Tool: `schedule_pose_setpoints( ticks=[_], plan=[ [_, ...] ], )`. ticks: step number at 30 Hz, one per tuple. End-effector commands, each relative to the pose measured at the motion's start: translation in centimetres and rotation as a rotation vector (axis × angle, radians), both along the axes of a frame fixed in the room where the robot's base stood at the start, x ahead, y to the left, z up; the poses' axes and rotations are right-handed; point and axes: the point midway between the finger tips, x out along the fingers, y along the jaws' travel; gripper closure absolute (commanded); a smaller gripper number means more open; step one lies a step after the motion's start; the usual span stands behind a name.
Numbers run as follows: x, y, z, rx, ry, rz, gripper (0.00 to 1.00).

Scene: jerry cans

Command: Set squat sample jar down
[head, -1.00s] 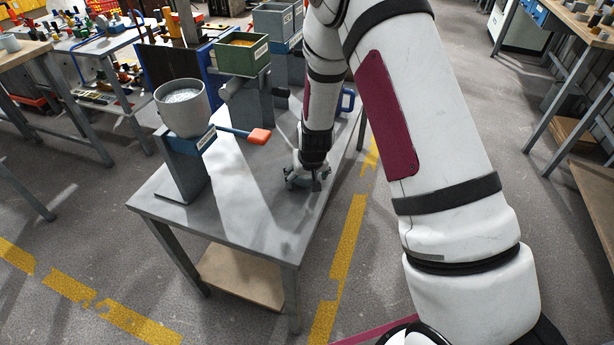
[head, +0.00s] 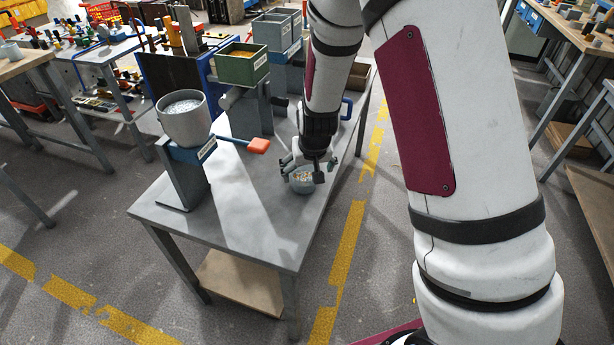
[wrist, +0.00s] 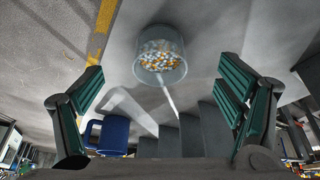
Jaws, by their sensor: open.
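The squat sample jar (wrist: 160,55) is a clear, round jar with orange and white bits inside. In the wrist view it stands on the grey table, beyond and between my spread fingers and apart from both. My gripper (wrist: 158,105) is open and empty. In the head view the jar (head: 302,181) is near the right edge of the grey table (head: 235,235), just below my gripper (head: 308,165), whose fingers partly hide its top.
A grey hopper (head: 185,128) on a stand is at the table's left, with an orange-ended lever (head: 258,146) reaching toward my gripper. A green bin (head: 241,68) stands behind it. A blue mug (wrist: 108,135) is near my gripper. The table's front is clear.

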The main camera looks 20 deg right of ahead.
Motion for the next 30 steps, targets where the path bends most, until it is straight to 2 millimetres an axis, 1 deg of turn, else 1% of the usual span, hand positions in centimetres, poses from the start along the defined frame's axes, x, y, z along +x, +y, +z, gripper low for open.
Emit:
schedule_pose_setpoints(
  ticks=[1, 3, 12, 14, 17, 20, 21, 23, 24, 26, 27, 29, 30],
  plan=[
    [-0.3, 0.1, 0.7, 0.000, 0.000, 0.001, 0.13],
    [-0.5, 0.1, 1.3, 0.000, -0.001, 0.001, 0.13],
    [-1.0, 0.1, 2.5, 0.004, 0.001, 0.001, 0.13],
    [-1.3, 0.2, 3.4, 0.011, 0.001, 0.002, 0.13],
    [-2.6, 0.4, 6.1, 0.032, 0.007, 0.009, 0.13],
    [-4.8, 0.6, 9.7, 0.057, 0.019, 0.020, 0.13],
    [-5.9, 0.7, 11.2, 0.067, 0.024, 0.026, 0.13],
    [-7.6, 0.7, 13.2, 0.078, 0.034, 0.036, 0.13],
    [-8.8, 0.7, 14.5, 0.082, 0.041, 0.042, 0.13],
    [-10.7, 0.7, 16.3, 0.090, 0.050, 0.051, 0.13],
    [-12.1, 0.7, 17.4, 0.094, 0.056, 0.058, 0.13],
    [-14.2, 0.6, 18.9, 0.095, 0.065, 0.068, 0.13],
    [-15.6, 0.5, 19.8, 0.096, 0.071, 0.072, 0.13]
  ],
)
